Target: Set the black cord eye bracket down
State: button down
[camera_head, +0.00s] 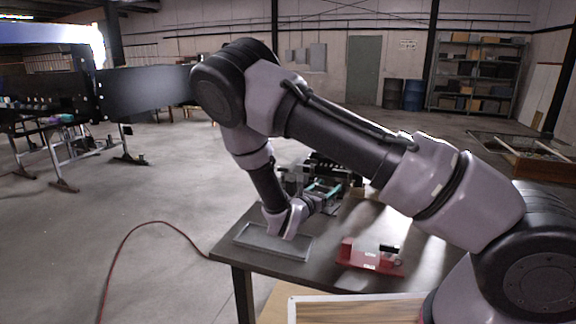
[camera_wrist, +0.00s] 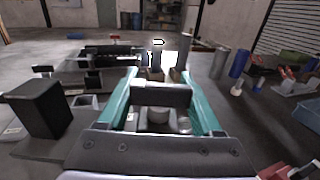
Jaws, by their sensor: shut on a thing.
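My gripper (camera_head: 325,190) reaches low over the far part of the dark table, with my forearm above it. In the wrist view its two teal fingers (camera_wrist: 158,76) are closed on the black cord eye bracket (camera_wrist: 160,95), which shows as a dark block between them. In the head view the bracket cannot be told apart from the dark equipment behind the gripper.
A shallow grey tray (camera_head: 245,236) lies at the table's left front edge. A red fixture (camera_head: 368,260) stands right of it. In the wrist view, a black box (camera_wrist: 38,108) stands left, and blue cylinders (camera_wrist: 239,63) and a blue bin (camera_wrist: 306,113) stand right.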

jog(key=w+d+n+t+y, duration=0.1)
jog(key=d+y, duration=0.1)
jog(key=d, duration=1.4)
jog(key=shift+w+r+n, duration=0.3)
jog(key=shift+w+n, duration=0.1)
